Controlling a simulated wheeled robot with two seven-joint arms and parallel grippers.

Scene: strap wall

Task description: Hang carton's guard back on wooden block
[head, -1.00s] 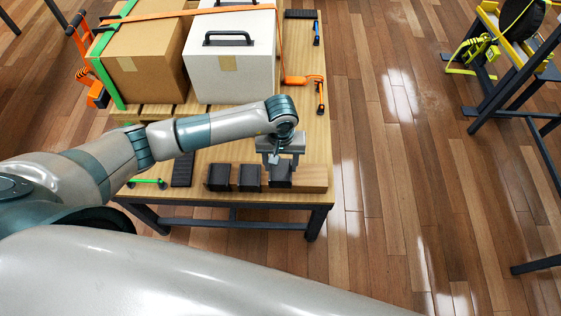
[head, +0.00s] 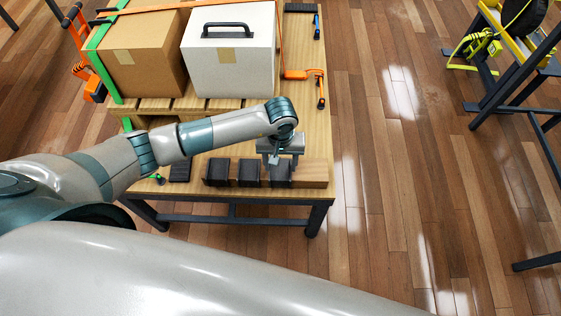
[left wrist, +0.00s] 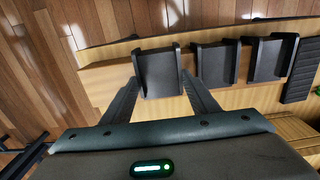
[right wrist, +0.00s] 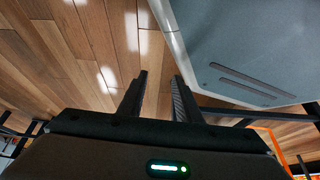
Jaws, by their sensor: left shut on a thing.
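The long wooden block (head: 313,174) lies along the near edge of the table. Two black guards (head: 217,173) (head: 250,173) sit on it in a row. My left gripper (head: 280,160) is shut on a third black guard (head: 281,176), at the right end of the row. The left wrist view shows this guard (left wrist: 158,72) between the fingertips, over the block (left wrist: 105,75); I cannot tell whether it bears on the block. The brown carton (head: 145,60) stands at the back left with a green strap. My right gripper (right wrist: 158,90) is open and empty over the floor.
A white box (head: 230,70) with a black handle stands beside the carton, both on a slatted pallet (head: 190,104). An orange ratchet (head: 298,75) hangs at its right. A flat black piece (head: 180,171) lies left of the block.

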